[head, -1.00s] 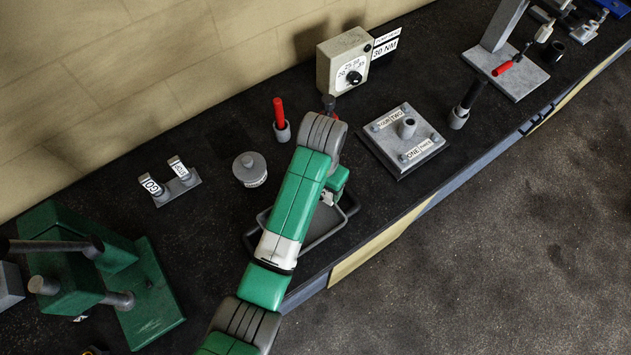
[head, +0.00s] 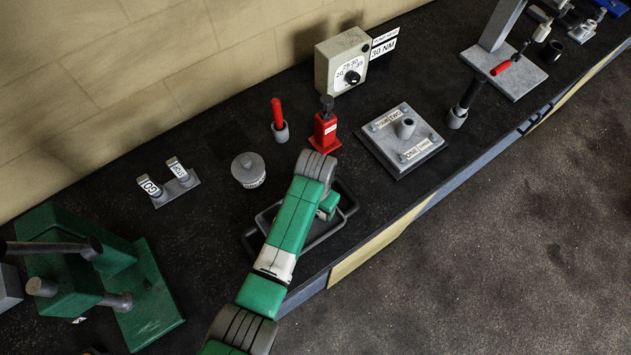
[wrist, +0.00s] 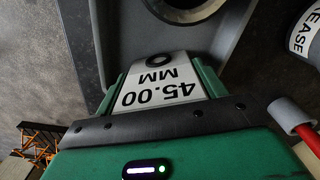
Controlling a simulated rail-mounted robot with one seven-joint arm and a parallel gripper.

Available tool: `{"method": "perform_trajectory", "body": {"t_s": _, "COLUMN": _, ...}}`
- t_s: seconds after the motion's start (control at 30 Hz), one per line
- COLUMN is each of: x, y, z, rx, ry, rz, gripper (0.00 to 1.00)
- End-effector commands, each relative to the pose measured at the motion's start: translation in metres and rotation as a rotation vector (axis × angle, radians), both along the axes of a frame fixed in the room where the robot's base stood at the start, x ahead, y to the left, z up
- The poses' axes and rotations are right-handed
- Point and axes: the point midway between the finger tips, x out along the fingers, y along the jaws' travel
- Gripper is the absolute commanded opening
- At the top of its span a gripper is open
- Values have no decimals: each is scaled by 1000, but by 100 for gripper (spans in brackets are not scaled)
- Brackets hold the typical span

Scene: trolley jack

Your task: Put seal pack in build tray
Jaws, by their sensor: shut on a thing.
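The seal pack (wrist: 158,92) is a flat white card marked 45.00 MM with a dark ring printed on it. My gripper (wrist: 160,84) is shut on it, a green finger on each side, in the wrist view. In the head view my gripper (head: 328,204) is over the grey build tray (head: 325,235), and my arm hides the pack and much of the tray. In the wrist view grey tray surface (wrist: 222,40) lies beyond the pack, with a round ring-shaped part (wrist: 182,12) at the top edge. I cannot tell whether the pack touches the tray.
A square plate with bolts (head: 404,140) lies to the right. The bench front edge is close to the tray.

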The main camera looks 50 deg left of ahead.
Motion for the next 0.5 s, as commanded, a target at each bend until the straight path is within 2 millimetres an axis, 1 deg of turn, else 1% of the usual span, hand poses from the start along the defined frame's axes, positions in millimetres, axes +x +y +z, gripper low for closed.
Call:
{"method": "perform_trajectory", "body": {"t_s": 0.17, "x": 0, "y": 0, "z": 0, "rx": 0, "ry": -1, "rz": 0, "gripper": 48}}
{"method": "perform_trajectory", "body": {"t_s": 0.33, "x": 0, "y": 0, "z": -5, "rx": 0, "ry": 0, "rz": 0, "gripper": 48}}
{"method": "perform_trajectory", "body": {"t_s": 0.37, "x": 0, "y": 0, "z": -4, "rx": 0, "ry": 0, "rz": 1, "gripper": 76}}
{"method": "perform_trajectory", "body": {"t_s": 0.4, "x": 0, "y": 0, "z": -4, "rx": 0, "ry": 0, "rz": 1, "gripper": 84}}
{"method": "perform_trajectory", "body": {"t_s": 0.43, "x": 0, "y": 0, "z": -4, "rx": 0, "ry": 0, "rz": 1, "gripper": 90}}
{"method": "perform_trajectory", "body": {"t_s": 0.47, "x": 0, "y": 0, "z": -4, "rx": 0, "ry": 0, "rz": 1, "gripper": 92}}
{"method": "perform_trajectory", "body": {"t_s": 0.5, "x": 0, "y": 0, "z": -4, "rx": 0, "ry": 0, "rz": 0, "gripper": 92}}
